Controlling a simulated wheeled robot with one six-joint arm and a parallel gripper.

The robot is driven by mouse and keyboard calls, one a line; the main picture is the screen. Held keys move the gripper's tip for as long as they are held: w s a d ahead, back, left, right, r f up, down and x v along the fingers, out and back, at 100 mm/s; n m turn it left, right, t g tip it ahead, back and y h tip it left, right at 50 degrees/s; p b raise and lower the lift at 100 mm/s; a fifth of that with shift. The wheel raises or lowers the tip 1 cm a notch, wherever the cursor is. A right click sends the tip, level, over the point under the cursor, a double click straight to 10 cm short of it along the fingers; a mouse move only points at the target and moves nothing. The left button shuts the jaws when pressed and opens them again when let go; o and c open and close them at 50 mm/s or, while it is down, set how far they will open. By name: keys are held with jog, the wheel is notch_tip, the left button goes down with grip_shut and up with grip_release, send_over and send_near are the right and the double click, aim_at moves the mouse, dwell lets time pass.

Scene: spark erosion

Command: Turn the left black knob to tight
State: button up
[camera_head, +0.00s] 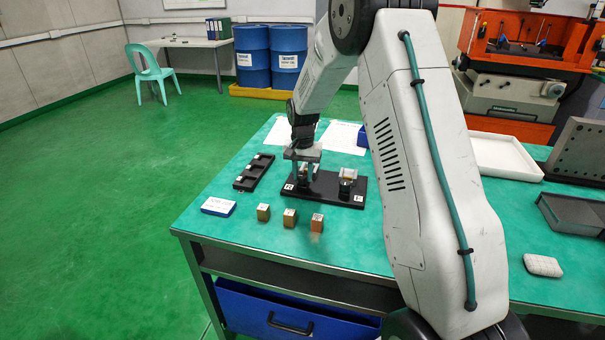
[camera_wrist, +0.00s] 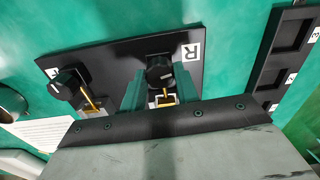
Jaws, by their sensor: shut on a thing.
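A black plate (camera_head: 330,190) on the green table carries two clamp stations with black knobs. My gripper (camera_head: 304,172) is over the station at the plate's left end in the head view and hides most of it. In the wrist view my gripper (camera_wrist: 159,82) has its green fingers on either side of a black knob (camera_wrist: 159,70), shut on it. A label reading R (camera_wrist: 192,50) lies beside this knob. The other black knob (camera_wrist: 66,86) stands free at left in the wrist view, beside a gold-coloured rod (camera_wrist: 91,98). Its station (camera_head: 348,178) is at right in the head view.
A black tray with slots (camera_head: 254,172) lies left of the plate. Three small blocks (camera_head: 290,216) and a blue-and-white box (camera_head: 218,206) sit in front. Paper sheets lie behind the plate. A white tray (camera_head: 505,158) is at right.

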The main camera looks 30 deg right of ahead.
aim_at(303, 176)
jog(key=m, duration=0.5)
jog(key=shift+m, duration=0.4)
dwell(0.3)
jog(key=o, duration=1)
jog(key=shift+c, duration=0.2)
notch_tip(303, 176, up, 8)
jog(key=shift+f, duration=0.1)
